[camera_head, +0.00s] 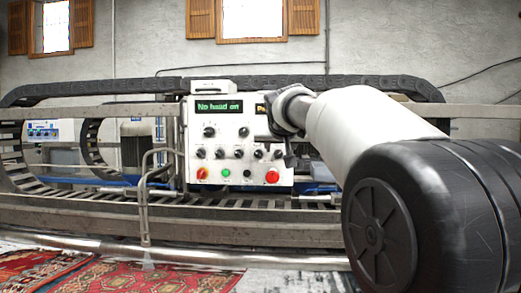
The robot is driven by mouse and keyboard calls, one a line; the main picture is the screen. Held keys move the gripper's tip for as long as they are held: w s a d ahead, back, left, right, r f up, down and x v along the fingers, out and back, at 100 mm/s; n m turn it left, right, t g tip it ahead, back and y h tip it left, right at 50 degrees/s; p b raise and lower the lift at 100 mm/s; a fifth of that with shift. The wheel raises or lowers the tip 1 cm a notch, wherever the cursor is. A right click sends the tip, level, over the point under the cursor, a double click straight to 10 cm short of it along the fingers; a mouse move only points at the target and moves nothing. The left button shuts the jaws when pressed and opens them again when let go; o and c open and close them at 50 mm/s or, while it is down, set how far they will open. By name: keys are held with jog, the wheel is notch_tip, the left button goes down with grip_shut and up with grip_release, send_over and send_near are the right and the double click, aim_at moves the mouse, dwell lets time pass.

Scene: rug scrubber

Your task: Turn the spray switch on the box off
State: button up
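The white control box (217,140) stands upright in the middle, with a green-lit display (219,107) reading "No head on". A second display is mostly hidden behind my arm. Two black knobs sit below the lit display, with a row of several smaller black knobs (238,154) under them. The bottom row has an orange-yellow switch, a green button, a black button and a large red button (272,176). Labels are too small to read, so I cannot tell which is the spray switch. My gripper (287,148) is at the box's upper right; its fingers are dark and unclear.
The machine's metal frame (240,233) runs across in front of and below the box. A bent metal rail (144,205) rises left of the box. A patterned red rug (150,278) lies at the lower left. My arm fills the right side.

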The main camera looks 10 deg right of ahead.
aim_at(279, 153)
jog(key=p+x, duration=0.1)
jog(key=x, duration=0.5)
jog(key=shift+c, duration=0.5)
grip_shut()
